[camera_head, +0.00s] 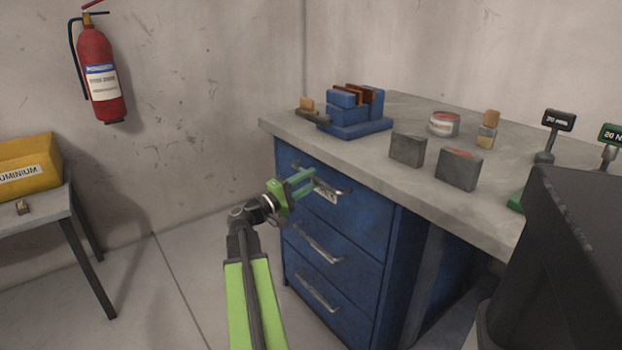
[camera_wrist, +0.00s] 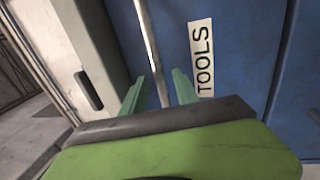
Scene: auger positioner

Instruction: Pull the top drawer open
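The top drawer (camera_head: 362,218) is the uppermost of three blue drawers under the workbench. Its front looks flush with the cabinet. It has a metal bar handle (camera_head: 343,191) and a white label. My gripper (camera_head: 308,180) is at this handle, with its green fingers reaching toward the drawer front. In the wrist view, my gripper (camera_wrist: 158,82) is open. The handle bar (camera_wrist: 149,40) runs between the two fingers, with a visible gap on each side. The label (camera_wrist: 201,55) beside it reads "TOOLS".
The middle drawer handle (camera_head: 318,243) and bottom drawer handle (camera_head: 317,293) are below. The grey worktop (camera_head: 395,178) above holds a blue vise-like fixture (camera_head: 350,118), grey blocks (camera_head: 407,149) and a tin (camera_head: 444,124). A side table with a yellow bin (camera_head: 28,160) stands left. The floor between is clear.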

